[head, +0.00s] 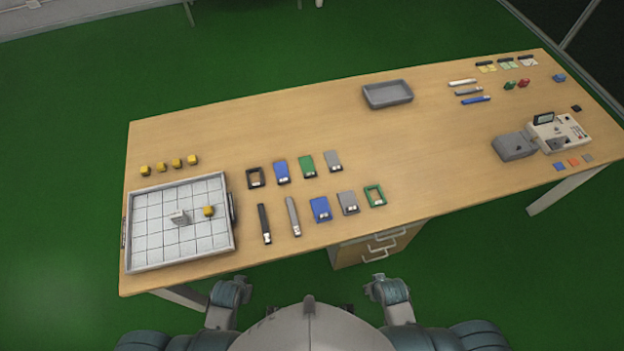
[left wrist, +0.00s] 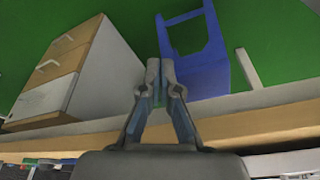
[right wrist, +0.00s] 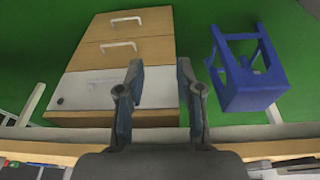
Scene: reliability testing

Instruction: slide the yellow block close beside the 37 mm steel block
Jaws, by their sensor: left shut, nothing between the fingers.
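The yellow block (head: 209,211) sits on the white gridded board of a shallow grey tray (head: 234,246) in the head view. A light grey block, seemingly the 37 mm steel block (head: 179,218), stands just left of it with a visible gap. My left gripper (left wrist: 161,72) is shut and empty in the left wrist view. My right gripper (right wrist: 160,78) is open and empty in the right wrist view. In the head view both arms end at the bottom, short of the table's front edge and away from the blocks. Neither block shows in the wrist views.
Several yellow blocks (head: 177,163) stand in a row behind the tray. Coloured cards and frames (head: 321,208) lie right of it. An empty grey tray (head: 387,93) and a device (head: 557,132) are farther right. A drawer cabinet (head: 380,245) stands under the table.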

